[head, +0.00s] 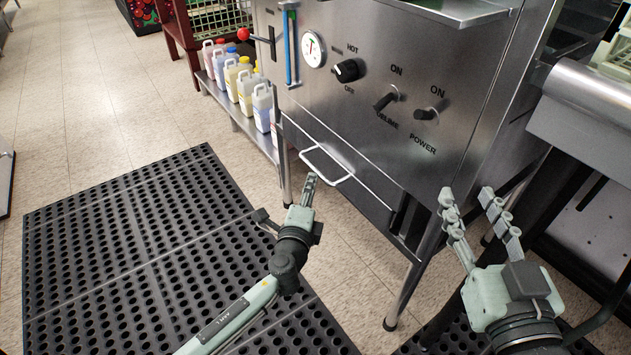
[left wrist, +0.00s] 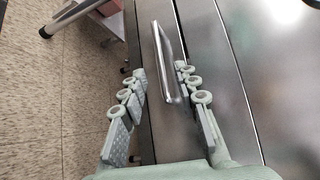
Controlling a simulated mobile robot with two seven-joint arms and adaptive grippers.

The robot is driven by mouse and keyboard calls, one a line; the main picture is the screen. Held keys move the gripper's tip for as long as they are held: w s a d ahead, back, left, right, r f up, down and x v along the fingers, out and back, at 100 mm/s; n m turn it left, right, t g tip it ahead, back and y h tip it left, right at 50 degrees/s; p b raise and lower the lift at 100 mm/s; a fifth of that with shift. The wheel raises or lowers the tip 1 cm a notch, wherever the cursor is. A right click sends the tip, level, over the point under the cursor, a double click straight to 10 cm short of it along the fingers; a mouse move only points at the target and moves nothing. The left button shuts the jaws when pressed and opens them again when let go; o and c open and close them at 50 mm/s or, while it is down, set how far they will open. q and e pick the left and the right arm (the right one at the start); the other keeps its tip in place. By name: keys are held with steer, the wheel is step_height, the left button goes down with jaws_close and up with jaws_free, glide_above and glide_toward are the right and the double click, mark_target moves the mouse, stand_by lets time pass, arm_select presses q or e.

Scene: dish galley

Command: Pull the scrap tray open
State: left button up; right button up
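The scrap tray's metal front (head: 343,153) is low on the steel machine and looks flush with it. Its bright bar handle (head: 318,170) sticks out toward the mat. My left gripper (head: 308,180) is right at the handle in the head view. In the left wrist view my left gripper (left wrist: 158,72) is open, with the handle (left wrist: 165,62) between its fingers, nearer the right finger. I cannot tell whether any finger touches the bar. My right gripper (head: 468,193) is open and empty, in front of the machine's right part. The tray's inside is hidden.
Knobs (head: 347,70) and a gauge sit on the panel above. Several jugs (head: 245,90) stand on a low shelf (head: 238,115) left of the machine. A machine leg (head: 405,295) stands right of the tray. A black holed mat (head: 130,240) covers the clear floor in front.

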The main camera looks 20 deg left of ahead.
mark_target(316, 169)
arm_select(q)
steer(key=w, duration=0.5)
steer(key=w+a+f, duration=0.1)
steer(key=w, duration=0.2)
steer(key=shift+f+b, duration=0.1)
steer(key=shift+b, duration=0.2)
arm_select(e)
steer(key=r, duration=0.1)
steer(key=a+r+t+y, duration=0.1)
steer(key=r, duration=0.1)
steer(key=r+t, duration=0.1)
steer(key=shift+s+a+r, duration=0.15)
steer(key=shift+s+r, duration=0.15)
steer(key=shift+s, duration=0.1)
arm_select(q)
jaws_close()
